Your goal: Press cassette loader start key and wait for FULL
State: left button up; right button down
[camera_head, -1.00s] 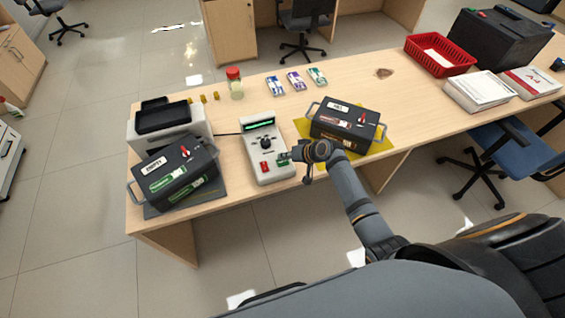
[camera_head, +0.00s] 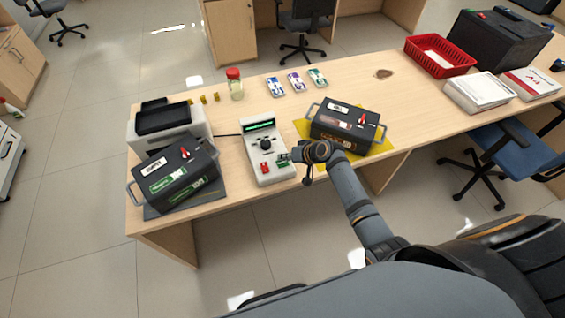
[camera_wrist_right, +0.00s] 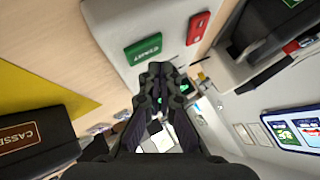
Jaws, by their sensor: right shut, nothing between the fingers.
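The cassette loader (camera_head: 254,149) is a pale upright-panel console on the counter, with a lit green display (camera_head: 259,127), a black round knob (camera_head: 266,144) and a red key (camera_head: 265,168). The display text is too small to read. My right gripper (camera_head: 284,160) is shut and empty at the loader's lower right, over the green key's area. In the right wrist view, the green start key (camera_wrist_right: 143,48) lies just beyond my shut fingertips (camera_wrist_right: 160,72), with the red key (camera_wrist_right: 198,28) beside it. I cannot tell whether the fingertips touch the green key. My left gripper is not in view.
A dark cassette (camera_head: 178,173) sits on a dark mat left of the loader. Another cassette (camera_head: 345,125) sits on a yellow mat (camera_head: 378,149) to the right, close to my right wrist. A black-topped white machine (camera_head: 140,133) stands behind left. Banknote bundles (camera_head: 296,82) lie farther back.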

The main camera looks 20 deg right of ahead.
aim_at(285, 164)
jog(key=shift+f, duration=0.15)
jog(key=shift+f, duration=0.25)
jog(key=shift+f+b, duration=0.5)
jog(key=shift+b, duration=0.05)
dwell(0.5)
jog(key=shift+r, duration=0.1)
jog(key=shift+r+p, duration=0.8)
jog(key=shift+p, duration=0.1)
notch_tip(285, 164, up, 5)
jog(key=p, duration=0.5)
jog(key=shift+r, duration=0.1)
jog(key=shift+s, duration=0.1)
dwell(0.5)
